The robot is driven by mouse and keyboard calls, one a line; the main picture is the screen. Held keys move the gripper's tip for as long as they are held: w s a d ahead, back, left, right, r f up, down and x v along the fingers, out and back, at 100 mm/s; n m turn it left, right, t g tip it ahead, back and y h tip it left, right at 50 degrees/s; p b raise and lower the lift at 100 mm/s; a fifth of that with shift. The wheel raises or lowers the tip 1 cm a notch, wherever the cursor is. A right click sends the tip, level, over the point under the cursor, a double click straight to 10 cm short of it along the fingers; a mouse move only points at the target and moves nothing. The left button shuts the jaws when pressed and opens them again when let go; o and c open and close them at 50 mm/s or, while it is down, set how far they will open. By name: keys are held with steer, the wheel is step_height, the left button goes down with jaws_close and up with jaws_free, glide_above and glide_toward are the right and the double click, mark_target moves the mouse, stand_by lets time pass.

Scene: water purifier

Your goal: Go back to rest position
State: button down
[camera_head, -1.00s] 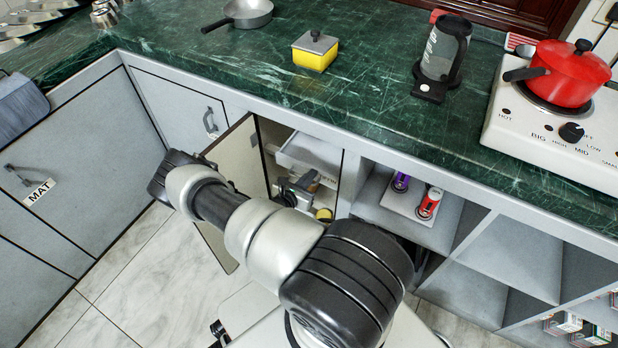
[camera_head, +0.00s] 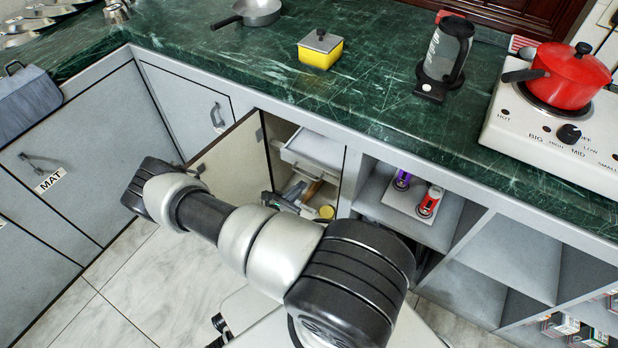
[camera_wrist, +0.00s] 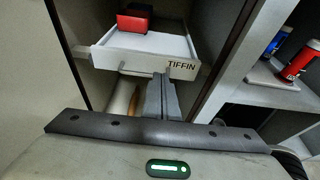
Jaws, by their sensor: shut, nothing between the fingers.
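My gripper shows in the wrist view (camera_wrist: 162,97) with its two grey fingers together and nothing between them. In the head view my gripper (camera_head: 270,198) is partly hidden behind my arm, at the opening of the lower cabinet. The cabinet door (camera_head: 225,165) stands open on the left. Inside is a white drawer labelled TIFFIN (camera_wrist: 160,62), pulled partly out, with a red and blue box (camera_wrist: 134,22) in it. In the wrist view the fingertips overlap the drawer's lower front; I cannot tell if they touch.
A tan cylinder (camera_wrist: 122,98) lies below the drawer. To the right, an open shelf (camera_head: 395,222) holds a purple item (camera_head: 402,180) and a red item (camera_head: 430,202). Tiled floor (camera_head: 150,285) lies left.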

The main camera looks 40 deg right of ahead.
steer(key=shift+p+v, duration=0.3)
steer(key=shift+v, duration=1.85)
